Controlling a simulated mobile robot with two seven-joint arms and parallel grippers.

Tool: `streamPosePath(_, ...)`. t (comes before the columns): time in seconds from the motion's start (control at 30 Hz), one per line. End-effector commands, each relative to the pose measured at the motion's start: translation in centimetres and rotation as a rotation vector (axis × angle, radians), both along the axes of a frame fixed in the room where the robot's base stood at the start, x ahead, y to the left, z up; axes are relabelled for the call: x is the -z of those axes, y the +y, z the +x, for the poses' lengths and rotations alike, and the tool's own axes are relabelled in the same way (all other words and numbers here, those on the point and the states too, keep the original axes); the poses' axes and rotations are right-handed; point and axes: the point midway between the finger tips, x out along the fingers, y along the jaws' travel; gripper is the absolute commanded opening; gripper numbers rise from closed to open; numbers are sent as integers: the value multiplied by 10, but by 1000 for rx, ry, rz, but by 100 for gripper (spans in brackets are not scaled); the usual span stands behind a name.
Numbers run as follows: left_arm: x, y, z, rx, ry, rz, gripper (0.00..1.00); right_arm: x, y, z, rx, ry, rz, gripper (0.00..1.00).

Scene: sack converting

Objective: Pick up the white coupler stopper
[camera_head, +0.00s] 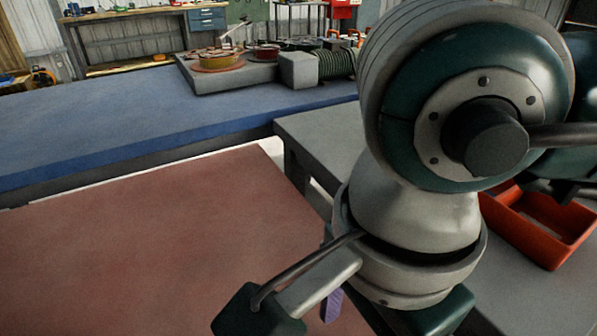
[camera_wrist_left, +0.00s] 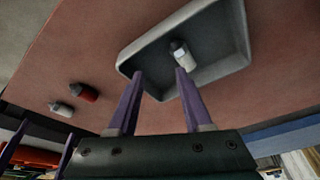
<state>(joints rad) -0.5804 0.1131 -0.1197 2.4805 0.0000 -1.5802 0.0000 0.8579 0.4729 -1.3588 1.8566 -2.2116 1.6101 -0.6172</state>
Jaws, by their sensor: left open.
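A white coupler stopper (camera_wrist_left: 181,55) with a grey end lies in a shallow grey tray (camera_wrist_left: 146,52) in the left wrist view. My left gripper (camera_wrist_left: 159,74) is open, with its two purple fingers pointing toward the tray. The right-hand fingertip in that picture appears close to the stopper; I cannot tell whether they touch. Nothing is between the fingers. The head view does not show the stopper, the tray or my left gripper. A purple finger (camera_head: 331,305), seemingly of my right gripper, shows below the large arm, mostly hidden.
A red piece (camera_wrist_left: 84,92) and a whitish piece (camera_wrist_left: 62,109) lie on the reddish surface (camera_head: 150,250) beside the tray. A blue table (camera_head: 130,125) stands behind. An orange-red bin (camera_head: 545,235) sits on the grey table at right. My arm blocks much of the head view.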

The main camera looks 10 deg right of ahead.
Motion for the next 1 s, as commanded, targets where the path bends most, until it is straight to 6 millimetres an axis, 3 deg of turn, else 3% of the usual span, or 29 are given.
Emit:
streamPosePath(0.3,3,0,0,2,1,2,50,46,-3,-2,1,4,1,100)
streamPosePath(0.6,3,2,0,7,2,10,50,49,-3,-1,-1,2,2,99)
streamPosePath(1.0,3,3,0,7,1,10,50,49,-3,-1,0,2,2,54)
